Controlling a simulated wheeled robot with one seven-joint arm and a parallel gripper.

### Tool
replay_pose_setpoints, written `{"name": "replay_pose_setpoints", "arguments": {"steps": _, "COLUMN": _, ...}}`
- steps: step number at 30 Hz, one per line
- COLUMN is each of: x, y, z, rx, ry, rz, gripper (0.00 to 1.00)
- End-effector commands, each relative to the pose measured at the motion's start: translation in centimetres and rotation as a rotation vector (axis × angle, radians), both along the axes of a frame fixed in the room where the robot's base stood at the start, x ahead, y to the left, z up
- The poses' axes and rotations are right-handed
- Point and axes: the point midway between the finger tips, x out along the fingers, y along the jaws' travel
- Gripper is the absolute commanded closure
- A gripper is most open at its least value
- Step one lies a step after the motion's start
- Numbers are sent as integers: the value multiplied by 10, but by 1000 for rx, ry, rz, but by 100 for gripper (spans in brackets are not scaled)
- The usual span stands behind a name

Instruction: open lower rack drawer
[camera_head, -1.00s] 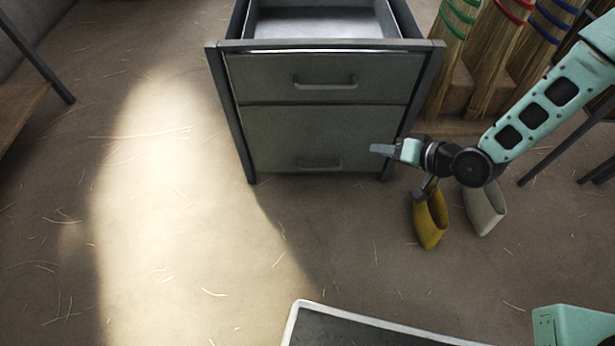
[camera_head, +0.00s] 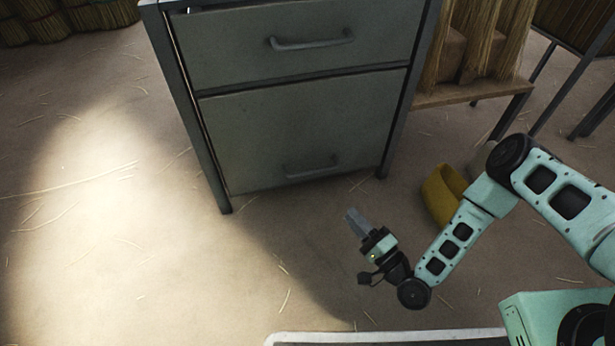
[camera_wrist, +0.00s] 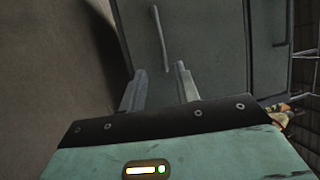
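The grey metal rack stands ahead, with its lower drawer (camera_head: 300,128) shut and an upper drawer (camera_head: 290,40) above it. The lower drawer's bar handle (camera_head: 312,166) is near the bottom of its front. My gripper (camera_head: 355,218) is in front of and below that handle, apart from it, pointing toward the drawer. In the wrist view my gripper (camera_wrist: 157,85) has its two fingers spread with nothing between them. A handle (camera_wrist: 160,38) shows just beyond the fingertips, and the lower drawer front (camera_wrist: 200,40) lies behind it.
A yellow boot-like item (camera_head: 440,195) lies on the floor right of the rack, close to my arm. A wooden bench (camera_head: 475,92) with straw bundles stands to the right. The floor left of the rack is clear apart from loose straw.

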Motion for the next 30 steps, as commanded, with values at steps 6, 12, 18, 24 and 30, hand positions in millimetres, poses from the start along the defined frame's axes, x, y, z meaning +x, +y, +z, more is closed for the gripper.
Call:
{"name": "replay_pose_setpoints", "arguments": {"steps": 6, "x": 27, "y": 22, "z": 7, "rx": 0, "ry": -5, "rz": 2, "gripper": 68}}
{"name": "replay_pose_setpoints", "arguments": {"steps": 12, "x": 60, "y": 48, "z": 14, "rx": -2, "ry": -5, "rz": 2, "gripper": 68}}
{"name": "replay_pose_setpoints", "arguments": {"steps": 18, "x": 91, "y": 74, "z": 21, "rx": -3, "ry": -4, "rz": 3, "gripper": 68}}
{"name": "replay_pose_setpoints", "arguments": {"steps": 24, "x": 116, "y": 94, "z": 27, "rx": -3, "ry": -3, "rz": 3, "gripper": 68}}
{"name": "replay_pose_setpoints", "arguments": {"steps": 30, "x": 128, "y": 103, "z": 31, "rx": -3, "ry": -2, "rz": 2, "gripper": 68}}
